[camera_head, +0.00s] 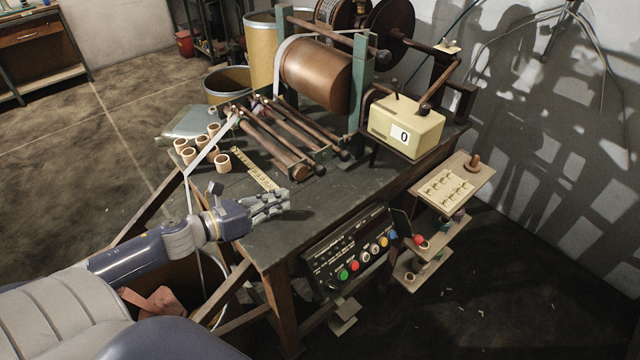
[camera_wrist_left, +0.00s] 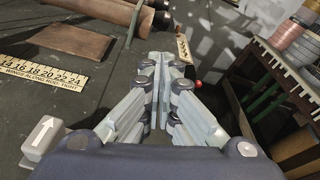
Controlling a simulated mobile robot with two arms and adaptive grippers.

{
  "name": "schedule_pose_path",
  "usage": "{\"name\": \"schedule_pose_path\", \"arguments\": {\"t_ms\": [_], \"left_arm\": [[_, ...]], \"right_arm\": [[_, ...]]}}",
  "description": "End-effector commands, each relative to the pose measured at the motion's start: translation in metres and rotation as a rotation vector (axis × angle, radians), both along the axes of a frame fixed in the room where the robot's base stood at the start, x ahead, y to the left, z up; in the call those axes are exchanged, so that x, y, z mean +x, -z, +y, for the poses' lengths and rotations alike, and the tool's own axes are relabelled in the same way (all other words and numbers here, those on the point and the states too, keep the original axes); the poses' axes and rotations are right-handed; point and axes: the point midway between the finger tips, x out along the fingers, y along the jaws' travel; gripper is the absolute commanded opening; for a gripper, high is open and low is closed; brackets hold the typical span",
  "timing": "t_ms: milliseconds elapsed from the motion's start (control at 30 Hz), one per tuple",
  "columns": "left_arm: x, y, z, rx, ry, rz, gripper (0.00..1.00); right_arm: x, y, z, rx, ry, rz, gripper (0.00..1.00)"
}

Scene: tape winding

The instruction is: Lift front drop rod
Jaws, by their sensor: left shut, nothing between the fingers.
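Several brown rods lie side by side on the green table in the head view, below the copper-coloured drum (camera_head: 318,74). The frontmost long rod (camera_head: 262,143) slants down to the right and ends in a round end. I cannot tell for sure which rod is the front drop rod. My left gripper (camera_head: 284,199) is shut and empty over the table's near edge, in front of the rods and apart from them. In the left wrist view the gripper (camera_wrist_left: 160,60) points forward with its fingers together, and a brown rod (camera_wrist_left: 100,12) shows beyond it. My right gripper is not in view.
A yellow ruler (camera_head: 254,169) and several small tan rings (camera_head: 222,163) lie on the table (camera_head: 330,205). A cream counter box (camera_head: 407,127) stands at the right. A button panel (camera_head: 352,250) hangs at the front edge. White tape (camera_head: 205,150) runs down past the left edge.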

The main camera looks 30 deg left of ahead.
Motion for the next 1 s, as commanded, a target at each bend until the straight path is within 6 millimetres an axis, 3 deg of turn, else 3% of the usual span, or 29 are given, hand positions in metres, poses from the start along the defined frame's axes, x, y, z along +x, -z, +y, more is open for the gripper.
{"name": "schedule_pose_path", "arguments": {"t_ms": [200, 300, 433, 700, 1000], "left_arm": [[0.022, 0.002, -0.008, -0.001, -0.002, -0.003, 0.0], [0.033, 0.005, -0.014, -0.004, -0.002, -0.002, 0.0], [0.048, 0.008, -0.019, -0.005, -0.005, -0.001, 0.0], [0.075, 0.015, -0.031, -0.007, -0.004, 0.0, 0.0], [0.086, 0.02, -0.037, -0.005, -0.004, 0.003, 0.0]], "right_arm": [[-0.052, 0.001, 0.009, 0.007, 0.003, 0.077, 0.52], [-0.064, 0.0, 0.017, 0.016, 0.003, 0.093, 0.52], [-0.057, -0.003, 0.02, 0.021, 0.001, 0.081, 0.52], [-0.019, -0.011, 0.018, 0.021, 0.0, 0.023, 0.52], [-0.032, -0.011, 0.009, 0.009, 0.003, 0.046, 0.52]]}}
